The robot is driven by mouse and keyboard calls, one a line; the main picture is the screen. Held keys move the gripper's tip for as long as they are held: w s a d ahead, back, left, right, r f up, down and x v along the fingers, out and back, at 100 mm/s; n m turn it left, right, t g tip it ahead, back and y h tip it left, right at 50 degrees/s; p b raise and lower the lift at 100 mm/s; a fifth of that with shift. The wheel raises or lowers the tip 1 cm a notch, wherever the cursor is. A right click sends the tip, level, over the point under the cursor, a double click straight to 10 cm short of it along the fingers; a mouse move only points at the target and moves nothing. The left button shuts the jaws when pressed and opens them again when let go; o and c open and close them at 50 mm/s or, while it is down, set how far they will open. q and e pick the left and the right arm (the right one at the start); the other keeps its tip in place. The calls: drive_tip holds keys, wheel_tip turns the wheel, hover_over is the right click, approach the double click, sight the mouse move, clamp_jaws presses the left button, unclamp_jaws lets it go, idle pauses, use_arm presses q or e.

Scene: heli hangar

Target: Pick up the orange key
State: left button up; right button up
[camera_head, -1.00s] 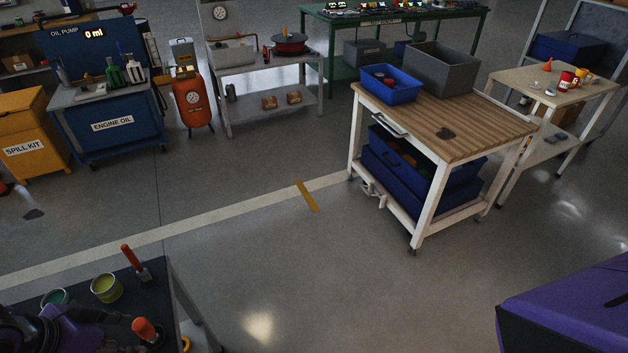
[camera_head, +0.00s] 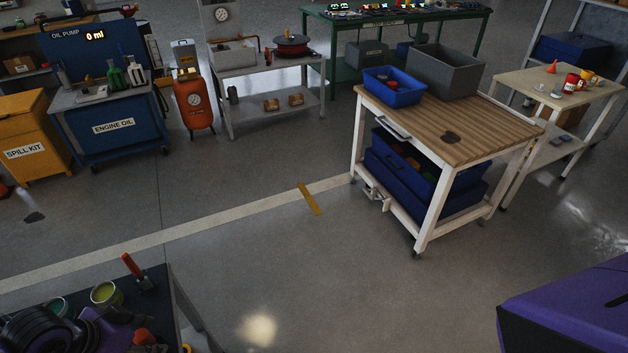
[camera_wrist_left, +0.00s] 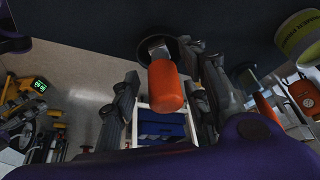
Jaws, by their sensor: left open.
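The orange key (camera_head: 145,336) has a thick orange grip and is at the lower edge of the head view, on the dark bench top (camera_head: 150,310). My left gripper (camera_head: 118,338), purple and black, is beside it and partly covers it. In the left wrist view the orange grip (camera_wrist_left: 166,88) sits between the two open dark fingers of the left gripper (camera_wrist_left: 168,80), with a grey shank and a round black base behind it. Whether a finger touches it I cannot tell. My right gripper is not in view.
A red-orange handled tool (camera_head: 131,266) stands on the same bench, near a yellow-green can (camera_head: 105,293) and a teal can (camera_head: 55,303). Open grey floor (camera_head: 250,270) lies right of the bench. A wooden-topped cart (camera_head: 460,120) stands farther off.

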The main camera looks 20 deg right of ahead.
use_arm(q)
clamp_jaws()
drive_tip(key=shift+r, duration=0.1)
